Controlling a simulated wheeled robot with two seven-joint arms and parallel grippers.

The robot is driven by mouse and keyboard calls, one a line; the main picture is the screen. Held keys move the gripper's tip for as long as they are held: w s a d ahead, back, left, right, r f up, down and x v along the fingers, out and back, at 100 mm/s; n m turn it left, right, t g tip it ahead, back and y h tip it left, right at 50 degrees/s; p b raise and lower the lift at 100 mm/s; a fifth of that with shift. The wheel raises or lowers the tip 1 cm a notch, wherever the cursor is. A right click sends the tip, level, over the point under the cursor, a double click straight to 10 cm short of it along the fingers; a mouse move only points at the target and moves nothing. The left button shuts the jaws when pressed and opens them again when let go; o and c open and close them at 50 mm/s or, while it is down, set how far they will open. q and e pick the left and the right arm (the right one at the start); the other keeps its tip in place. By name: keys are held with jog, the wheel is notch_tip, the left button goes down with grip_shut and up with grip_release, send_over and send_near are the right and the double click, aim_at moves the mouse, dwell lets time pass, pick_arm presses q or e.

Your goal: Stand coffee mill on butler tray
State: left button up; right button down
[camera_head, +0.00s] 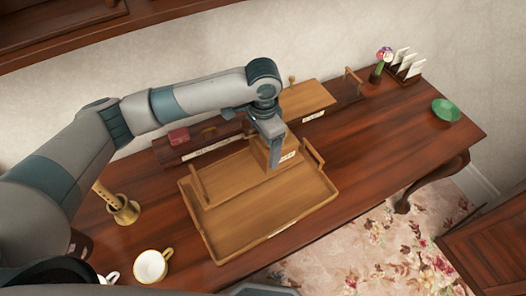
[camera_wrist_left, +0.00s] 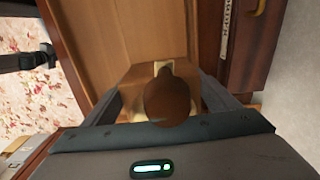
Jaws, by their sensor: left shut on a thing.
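The coffee mill (camera_head: 260,151) is a small wooden box, partly hidden behind my left gripper (camera_head: 274,153) in the head view. In the left wrist view the mill (camera_wrist_left: 130,82) sits between the fingers of my left gripper (camera_wrist_left: 165,105), with a round brown knob facing the camera. The gripper is shut on it. The butler tray (camera_head: 255,216) is a shallow light-wood tray with raised handles, on the dark wooden table. The mill is over the tray's back part; whether its base touches the tray is hidden. My right gripper is not identifiable in either view.
A white cup (camera_head: 152,266) and brass pot (camera_head: 127,213) stand left. A flower vase (camera_head: 377,72), letter rack (camera_head: 405,70) and green bowl (camera_head: 446,110) stand right. The table's right is mostly clear.

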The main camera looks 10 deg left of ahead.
pick_arm(q)
jog(key=shift+f+p, duration=0.45)
jog(key=shift+f, duration=1.35)
jog(key=shift+f, duration=0.1)
jog(key=o, duration=1.7)
jog(key=shift+c, duration=0.2)
jog(key=shift+r, duration=0.4)
notch_tip(320, 180, up, 10)
jog(key=b, duration=0.3)
jog(key=shift+r, duration=0.7)
